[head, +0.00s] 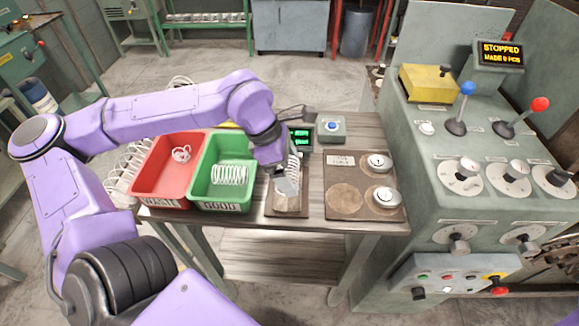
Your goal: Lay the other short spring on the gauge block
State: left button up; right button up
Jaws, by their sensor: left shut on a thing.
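A pale block face (288,204), seemingly the gauge block, shows right below the fingertips. The gripper hides much of the block and spring, so I cannot tell whether they touch. A gauge display (299,138) with green digits stands behind. My right gripper is not in view.
The green GOOD bin (212,206) holds several white springs. The red WASTE bin (147,191) holds a tangled one. A board (343,169) with round metal pieces lies to the right, and a small box with a blue button (331,127) behind. The coiler (440,180) reads STOPPED.

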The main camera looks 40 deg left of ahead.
pick_arm(q)
jog(key=shift+s+f, duration=0.3)
jog(key=shift+f, duration=0.2)
jog(key=shift+w+f, duration=0.1)
jog(key=shift+w, duration=0.1)
jog(key=o, duration=0.8)
jog(key=v, duration=1)
jog(key=shift+s+a+r+b, duration=0.15)
jog(key=shift+r+b, duration=0.15)
jog(key=shift+b, duration=0.1)
